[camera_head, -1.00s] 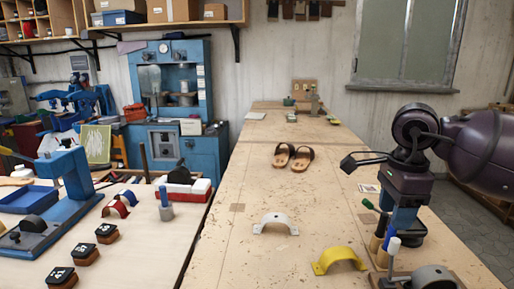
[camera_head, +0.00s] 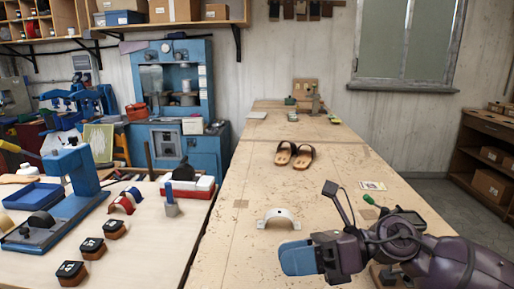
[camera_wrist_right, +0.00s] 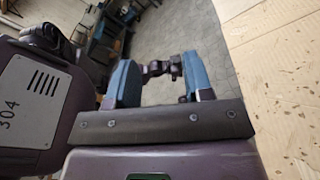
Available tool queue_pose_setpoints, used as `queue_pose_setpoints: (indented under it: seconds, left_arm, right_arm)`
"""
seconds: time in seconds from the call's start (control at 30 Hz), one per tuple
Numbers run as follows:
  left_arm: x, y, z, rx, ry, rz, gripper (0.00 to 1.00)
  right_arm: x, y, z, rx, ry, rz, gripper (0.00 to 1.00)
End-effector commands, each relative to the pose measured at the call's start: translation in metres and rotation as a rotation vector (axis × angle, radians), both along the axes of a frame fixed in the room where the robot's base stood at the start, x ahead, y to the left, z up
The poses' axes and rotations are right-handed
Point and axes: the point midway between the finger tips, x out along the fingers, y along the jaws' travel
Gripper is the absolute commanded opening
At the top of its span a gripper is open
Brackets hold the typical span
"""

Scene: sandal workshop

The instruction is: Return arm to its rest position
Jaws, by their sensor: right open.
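My right gripper (camera_head: 298,258) hangs over the front right of the wooden workbench (camera_head: 235,225) in the head view, its blue finger pointing left. In the right wrist view its two blue fingers (camera_wrist_right: 160,80) stand apart with nothing between them, and the grey floor shows beyond. The arm comes in from the lower right and hides part of the bench's right front. My left gripper is not in view.
A white arched strap (camera_head: 277,217) lies just behind the gripper. A pair of sandals (camera_head: 294,155) rests farther back. A green-handled tool (camera_head: 370,200) stands beside the arm. The left table (camera_head: 150,240) holds a blue press (camera_head: 75,180) and several dark-topped blocks (camera_head: 90,247).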

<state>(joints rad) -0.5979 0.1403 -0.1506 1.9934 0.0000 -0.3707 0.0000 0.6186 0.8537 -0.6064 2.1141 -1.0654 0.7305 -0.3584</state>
Motion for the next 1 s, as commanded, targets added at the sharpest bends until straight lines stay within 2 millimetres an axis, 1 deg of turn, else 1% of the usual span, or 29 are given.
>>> queue_pose_setpoints:
  seconds: [0.03, 0.1, 0.17, 0.23, 0.37, 0.47, 0.57, 0.63, 0.77, 0.8, 0.87, 0.9, 0.97, 1.0]
  left_arm:
    - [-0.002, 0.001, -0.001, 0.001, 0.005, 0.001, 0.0]
    - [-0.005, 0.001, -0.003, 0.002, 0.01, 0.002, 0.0]
    - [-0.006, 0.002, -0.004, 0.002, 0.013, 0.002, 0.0]
    - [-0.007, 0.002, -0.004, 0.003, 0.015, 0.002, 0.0]
    - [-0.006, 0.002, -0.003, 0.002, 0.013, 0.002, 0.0]
    - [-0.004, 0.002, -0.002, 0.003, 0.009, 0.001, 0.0]
    - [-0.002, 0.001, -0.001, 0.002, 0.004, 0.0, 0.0]
    - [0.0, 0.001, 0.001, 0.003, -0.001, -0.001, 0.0]
    - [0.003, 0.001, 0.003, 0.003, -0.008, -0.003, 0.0]
    - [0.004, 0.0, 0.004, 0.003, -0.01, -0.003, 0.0]
    - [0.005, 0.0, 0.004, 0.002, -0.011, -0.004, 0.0]
    - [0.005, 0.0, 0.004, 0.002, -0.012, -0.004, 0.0]
    - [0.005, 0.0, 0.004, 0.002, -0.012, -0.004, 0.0]
    - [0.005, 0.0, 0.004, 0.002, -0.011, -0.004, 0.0]
  right_arm:
    - [-0.002, 0.003, 0.004, 0.096, 0.067, -0.049, 0.47]
    - [0.001, 0.003, 0.012, 0.226, 0.166, -0.13, 0.47]
    - [0.004, 0.0, 0.016, 0.334, 0.252, -0.203, 0.47]
    - [0.01, -0.007, 0.019, 0.457, 0.359, -0.293, 0.47]
    - [0.023, -0.03, 0.017, 0.669, 0.565, -0.473, 0.47]
    - [0.032, -0.054, 0.005, 0.82, 0.729, -0.622, 0.47]
    - [0.038, -0.081, -0.014, 0.96, 0.898, -0.778, 0.47]
    - [0.039, -0.101, -0.033, 1.05, 1.018, -0.893, 0.47]
    - [0.03, -0.138, -0.075, 1.201, 1.242, -1.114, 0.47]
    - [0.025, -0.148, -0.09, 1.243, 1.309, -1.182, 0.47]
    - [0.015, -0.163, -0.111, 1.299, 1.409, -1.286, 0.47]
    - [0.006, -0.172, -0.126, 1.332, 1.473, -1.354, 0.47]
    - [-0.008, -0.184, -0.148, 1.381, 1.571, -1.459, 0.47]
    - [-0.02, -0.191, -0.162, 1.407, 1.635, -1.531, 0.47]
